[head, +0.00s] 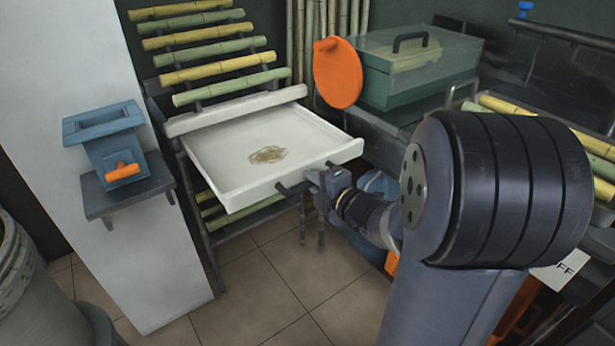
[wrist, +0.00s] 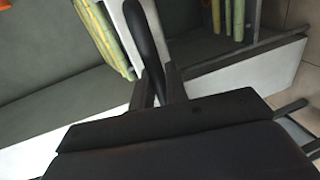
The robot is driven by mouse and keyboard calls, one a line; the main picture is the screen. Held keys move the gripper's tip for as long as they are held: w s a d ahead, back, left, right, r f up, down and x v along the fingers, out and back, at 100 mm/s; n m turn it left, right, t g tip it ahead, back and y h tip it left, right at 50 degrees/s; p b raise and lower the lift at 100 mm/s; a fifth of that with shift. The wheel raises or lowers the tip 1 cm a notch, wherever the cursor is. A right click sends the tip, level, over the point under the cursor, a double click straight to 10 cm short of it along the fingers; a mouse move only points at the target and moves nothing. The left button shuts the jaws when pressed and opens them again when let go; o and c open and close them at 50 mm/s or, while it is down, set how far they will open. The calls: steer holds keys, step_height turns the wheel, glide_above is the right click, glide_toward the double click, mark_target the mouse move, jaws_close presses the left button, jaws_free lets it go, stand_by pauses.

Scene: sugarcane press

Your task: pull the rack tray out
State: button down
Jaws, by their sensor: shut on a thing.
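The white rack tray (head: 225,165) juts out from the cane rack (head: 196,240) in the head view, with a brownish stain or residue (head: 268,155) on its floor. A dark bar handle (head: 288,189) runs along the tray's front wall. My gripper (head: 316,178) is at the right part of this front wall, shut on the handle. In the wrist view the dark handle (wrist: 146,40) passes between my two fingers (wrist: 158,88). My gripper's body hides part of the handle.
Several cane stalks (head: 217,66) lie on sloping rungs above the tray. A blue hopper box (head: 115,150) sits on a wall shelf at left. An orange disc (head: 337,72) and green lidded box (head: 415,65) stand at right. Tiled floor (head: 275,290) is open in front.

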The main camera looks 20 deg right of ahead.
steer(key=c, duration=1.5)
jaws_free()
steer(key=shift+s, duration=0.1)
steer(key=shift+p+v, duration=1.45)
steer(key=shift+v, duration=3.9)
steer(key=b+x, duration=0.3)
steer(key=x, duration=0.7)
steer(key=shift+w+f, duration=0.1)
steer(key=shift+w, duration=0.2)
steer(key=shift+w+a, duration=0.15)
steer(key=shift+w, duration=0.2)
